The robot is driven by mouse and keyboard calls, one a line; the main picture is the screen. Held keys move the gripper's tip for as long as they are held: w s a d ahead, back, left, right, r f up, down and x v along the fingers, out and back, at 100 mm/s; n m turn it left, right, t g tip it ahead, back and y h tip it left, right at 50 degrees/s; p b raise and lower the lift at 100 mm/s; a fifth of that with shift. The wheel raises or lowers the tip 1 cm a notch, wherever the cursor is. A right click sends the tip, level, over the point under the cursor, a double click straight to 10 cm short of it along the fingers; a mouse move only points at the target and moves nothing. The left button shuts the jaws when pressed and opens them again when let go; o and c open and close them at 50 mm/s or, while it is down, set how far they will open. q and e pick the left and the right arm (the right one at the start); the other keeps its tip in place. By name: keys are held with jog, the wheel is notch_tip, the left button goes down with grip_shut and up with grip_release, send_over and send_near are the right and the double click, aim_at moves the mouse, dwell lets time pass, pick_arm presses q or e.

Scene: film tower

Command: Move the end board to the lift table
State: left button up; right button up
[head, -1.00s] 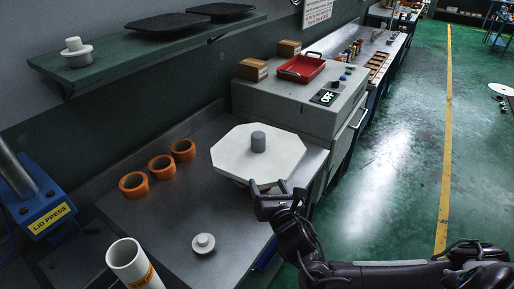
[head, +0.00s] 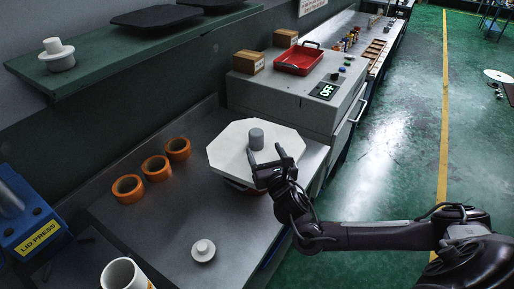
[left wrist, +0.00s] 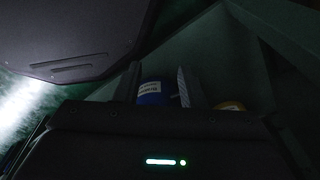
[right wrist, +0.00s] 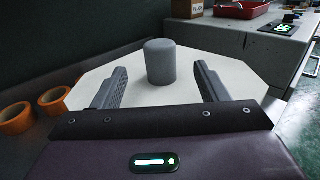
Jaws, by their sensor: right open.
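My right gripper (head: 267,161) is open over the board's near right side, fingers pointing toward the knob. In the right wrist view the knob (right wrist: 160,62) stands beyond and between the two empty fingertips. I cannot tell which thing is the lift table. My left gripper (left wrist: 159,82) shows only in the dark left wrist view. A blue labelled thing (left wrist: 151,93) appears between its fingers; whether held is unclear.
Several orange rings (head: 156,167) stand left of the board. A small white knobbed piece (head: 203,251) and a white tube (head: 122,274) are in front. The blue lid press (head: 30,225) is at left. A grey machine (head: 298,95) with a red tray (head: 299,60) stands behind.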

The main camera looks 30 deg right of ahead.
aim_at(258, 138)
jog(key=shift+w+d, duration=0.15)
jog(key=shift+w, duration=1.2)
jog(key=w+p, duration=0.1)
jog(key=w, duration=0.1)
jog(key=w+d+p, duration=0.1)
jog(key=w, duration=0.1)
jog(key=shift+r, duration=0.15)
jog(key=shift+w, duration=0.45)
pick_arm(q)
jog(key=shift+s+r, duration=0.25)
jog(key=shift+r, duration=0.35)
jog(key=shift+s+r, duration=0.2)
jog(key=shift+r, duration=0.35)
pick_arm(e)
jog(key=c, duration=0.7)
pick_arm(q)
jog(key=shift+s, duration=0.4)
pick_arm(e)
grip_shut()
